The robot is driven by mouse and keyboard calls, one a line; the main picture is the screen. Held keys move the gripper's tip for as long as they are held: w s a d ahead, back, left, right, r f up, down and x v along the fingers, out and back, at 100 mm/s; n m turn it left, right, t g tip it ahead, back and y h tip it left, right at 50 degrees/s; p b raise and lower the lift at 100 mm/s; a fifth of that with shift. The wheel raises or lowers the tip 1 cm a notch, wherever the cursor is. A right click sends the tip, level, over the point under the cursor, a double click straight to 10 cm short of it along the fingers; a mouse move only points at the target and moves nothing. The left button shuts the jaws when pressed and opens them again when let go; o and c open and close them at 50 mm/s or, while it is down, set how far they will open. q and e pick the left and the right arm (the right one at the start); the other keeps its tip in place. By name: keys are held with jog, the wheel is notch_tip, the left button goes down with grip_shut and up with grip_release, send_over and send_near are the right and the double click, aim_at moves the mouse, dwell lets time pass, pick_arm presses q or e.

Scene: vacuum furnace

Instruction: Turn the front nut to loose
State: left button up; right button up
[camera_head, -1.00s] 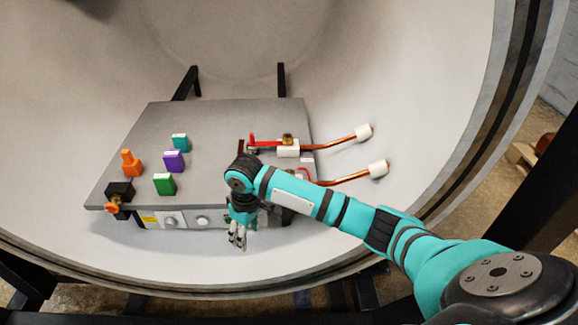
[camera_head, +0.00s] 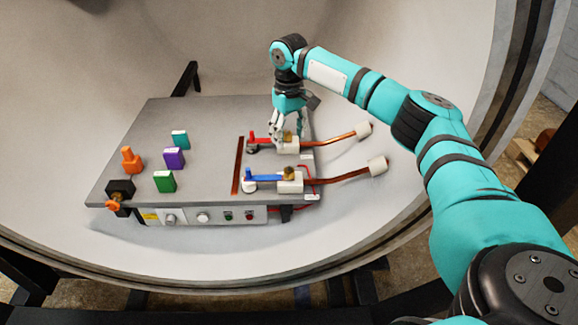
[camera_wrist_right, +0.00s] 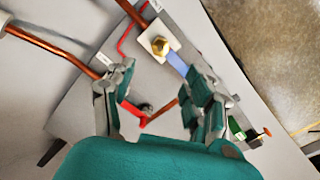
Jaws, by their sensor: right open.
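The front nut (camera_head: 289,173) is a brass nut on a white block (camera_head: 290,186) at the plate's right front, beside a blue lever (camera_head: 265,178). It also shows clearly in the right wrist view (camera_wrist_right: 159,46), just ahead of the fingers. My right gripper (camera_head: 284,131) is open and stands behind the front nut, over the rear red lever (camera_head: 262,141) and rear brass nut (camera_head: 288,136). In the wrist view the gripper (camera_wrist_right: 161,78) has its fingers spread, with part of the red lever (camera_wrist_right: 130,110) between them. The left gripper is out of view.
Copper rods (camera_head: 335,178) with white ends stick out right of the grey plate (camera_head: 150,115). Several coloured blocks, one of them green (camera_head: 164,182), and an orange fitting (camera_head: 131,160) stand at the left. A curved pale chamber wall (camera_head: 400,60) surrounds the plate.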

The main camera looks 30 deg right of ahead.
aim_at(289, 169)
notch_tip(289, 169, down, 12)
jog(key=shift+f+p, duration=0.1)
jog(key=shift+p, duration=0.7)
grip_shut()
